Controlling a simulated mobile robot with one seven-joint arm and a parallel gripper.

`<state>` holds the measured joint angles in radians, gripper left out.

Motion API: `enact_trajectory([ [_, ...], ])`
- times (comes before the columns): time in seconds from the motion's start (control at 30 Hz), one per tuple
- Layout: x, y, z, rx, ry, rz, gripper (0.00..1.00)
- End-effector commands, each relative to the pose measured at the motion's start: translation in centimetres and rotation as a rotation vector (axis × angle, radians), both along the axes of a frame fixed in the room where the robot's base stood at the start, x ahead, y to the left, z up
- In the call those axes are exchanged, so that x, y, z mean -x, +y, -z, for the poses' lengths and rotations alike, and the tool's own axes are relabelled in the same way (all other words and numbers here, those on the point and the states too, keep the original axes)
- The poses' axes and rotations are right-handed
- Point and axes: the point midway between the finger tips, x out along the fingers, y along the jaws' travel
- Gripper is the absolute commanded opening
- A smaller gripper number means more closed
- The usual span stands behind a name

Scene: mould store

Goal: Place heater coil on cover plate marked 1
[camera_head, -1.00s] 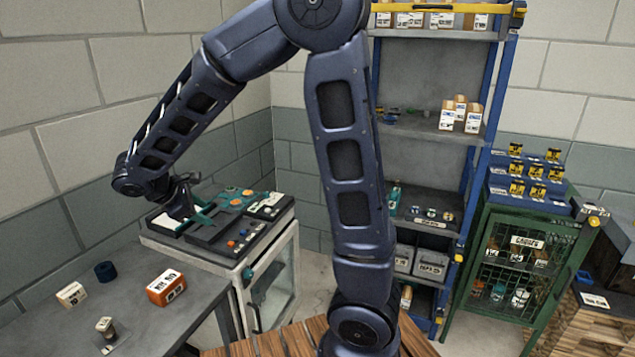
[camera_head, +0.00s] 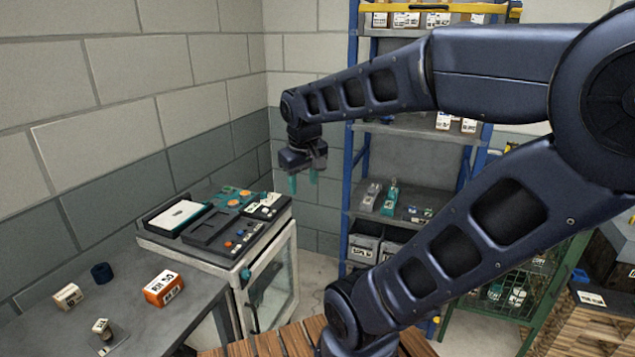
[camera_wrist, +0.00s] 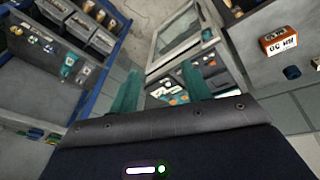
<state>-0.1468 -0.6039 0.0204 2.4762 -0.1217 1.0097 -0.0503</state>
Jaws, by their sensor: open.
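My gripper (camera_head: 303,180) hangs open and empty in the air above and to the right of the cabinet top, between it and the blue shelf rack. Its two teal fingers (camera_wrist: 160,88) stand apart in the wrist view, with nothing between them. On the cabinet top lies a dark board (camera_head: 205,232) with a white flat plate (camera_head: 178,217) in its left part, teal pieces with orange round parts (camera_head: 240,197) at the back and a white labelled piece (camera_head: 266,204) at the right. I cannot read a 1 on any plate, and cannot tell which piece is the heater coil.
The grey table at left holds an orange box (camera_head: 164,288), a dark blue ring (camera_head: 102,273), a small carton (camera_head: 68,296) and a small labelled jar (camera_head: 101,327). The blue rack (camera_head: 352,190) carries grey and teal items (camera_head: 390,199) and grey bins (camera_head: 363,248).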

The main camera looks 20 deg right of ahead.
Motion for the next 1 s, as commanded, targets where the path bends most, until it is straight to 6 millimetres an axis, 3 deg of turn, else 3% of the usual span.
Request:
enact_trajectory([
  [0.1,1.6,-1.4,-0.4,-0.073,-0.062,0.115,0.48],
  [0.3,3.1,-2.4,-0.6,-0.144,-0.122,0.22,0.48],
  [1.0,3.3,-2.5,-0.6,-0.157,-0.132,0.237,0.48],
])
